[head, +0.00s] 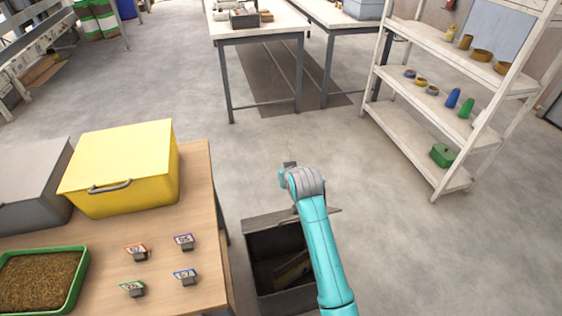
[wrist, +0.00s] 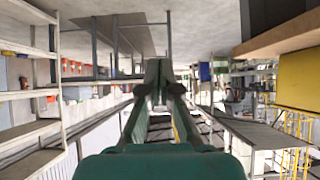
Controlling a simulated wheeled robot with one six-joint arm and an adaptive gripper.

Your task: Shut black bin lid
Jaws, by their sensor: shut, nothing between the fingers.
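The black bin (head: 252,262) stands on the floor just right of the wooden table, partly covered by my arm. It is open, and a brownish flat piece (head: 292,270) shows inside. A dark grey panel (head: 268,222) along its far edge looks like the raised lid; my arm hides part of it. My gripper (head: 290,165) is beyond the bin's far edge in the head view, mostly behind my wrist. In the wrist view its green fingers (wrist: 159,88) meet at the tips with nothing between them. The bin does not show clearly in the wrist view.
The wooden table (head: 195,215) at left holds a yellow bin (head: 125,165), a grey bin (head: 35,180), a green tray (head: 75,290) of pellets and several small tags. A white shelf (head: 400,125) stands at right. Floor beyond and right of the bin is clear.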

